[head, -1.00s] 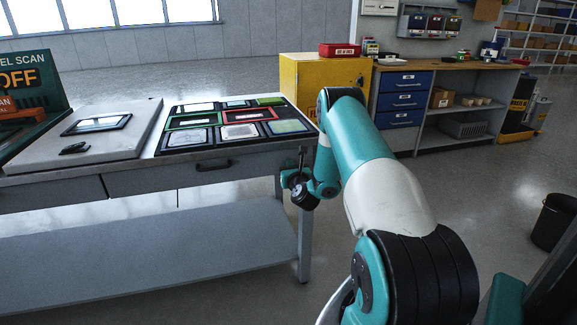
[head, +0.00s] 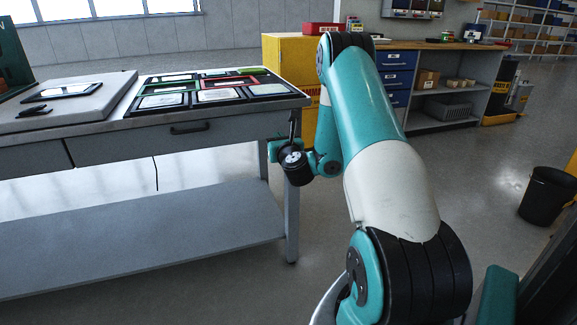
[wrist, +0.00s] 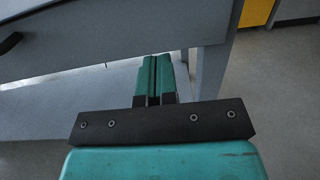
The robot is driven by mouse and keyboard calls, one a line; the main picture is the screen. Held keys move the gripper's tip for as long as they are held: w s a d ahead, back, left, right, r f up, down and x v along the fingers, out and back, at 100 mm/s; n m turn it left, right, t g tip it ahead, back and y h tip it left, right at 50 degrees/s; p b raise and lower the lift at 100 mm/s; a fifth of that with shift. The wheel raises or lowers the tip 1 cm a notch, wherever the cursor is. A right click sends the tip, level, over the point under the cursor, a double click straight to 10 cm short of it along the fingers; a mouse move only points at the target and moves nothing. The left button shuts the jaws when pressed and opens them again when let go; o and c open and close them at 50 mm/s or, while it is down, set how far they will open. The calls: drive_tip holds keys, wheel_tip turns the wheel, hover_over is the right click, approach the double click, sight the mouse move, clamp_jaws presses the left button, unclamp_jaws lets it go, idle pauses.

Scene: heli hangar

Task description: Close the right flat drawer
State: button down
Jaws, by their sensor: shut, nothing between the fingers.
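The right flat drawer (head: 180,143) is a wide grey front with a black bar handle (head: 190,128), under the right part of the worktable. Whether it stands slightly out or flush is hard to tell. In the wrist view its front (wrist: 110,35) fills the upper left, with the handle's end at the left edge. My gripper (wrist: 155,62) is shut and empty, its teal fingers pointing toward the table, below the drawer's lower edge and left of the table leg (wrist: 212,72) in that view. Contact cannot be made out. In the head view my wrist is near the drawer's right end.
Framed panels (head: 205,88) and a grey slab with a tablet (head: 60,91) lie on the worktable. A lower shelf (head: 150,235) runs beneath. A yellow cabinet (head: 290,60), a blue-drawer bench (head: 395,80) and a black bin (head: 548,195) stand beyond. Floor between is clear.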

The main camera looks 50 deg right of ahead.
drive_tip(key=shift+b+v, duration=3.7)
drive_tip(key=shift+b, duration=0.45)
drive_tip(key=w+a+r+n+g+y, duration=0.1)
drive_tip(key=a+r+n+y, duration=0.1)
drive_tip(key=a+n+y, duration=0.9)
drive_tip(key=w+a+r+n+g+y, duration=0.15)
drive_tip(key=a+n+y, duration=0.45)
drive_tip(key=a+n, duration=1.05)
drive_tip(key=s+a+f+n+g+y, duration=0.1)
drive_tip(key=s+a+f+n+g, duration=0.1)
drive_tip(key=s+a+n+g, duration=0.9)
drive_tip(key=s+a+n+g+h, duration=0.2)
drive_tip(key=s+a+n+h, duration=0.15)
drive_tip(key=s+n, duration=0.9)
wheel_tip(320, 180, up, 36)
drive_tip(key=s+d+m+p, duration=0.1)
drive_tip(key=p, duration=3.5)
drive_tip(key=shift+s+f+m+h, duration=0.2)
drive_tip(key=shift+s+m+h, duration=0.1)
drive_tip(key=shift+s+h, duration=0.05)
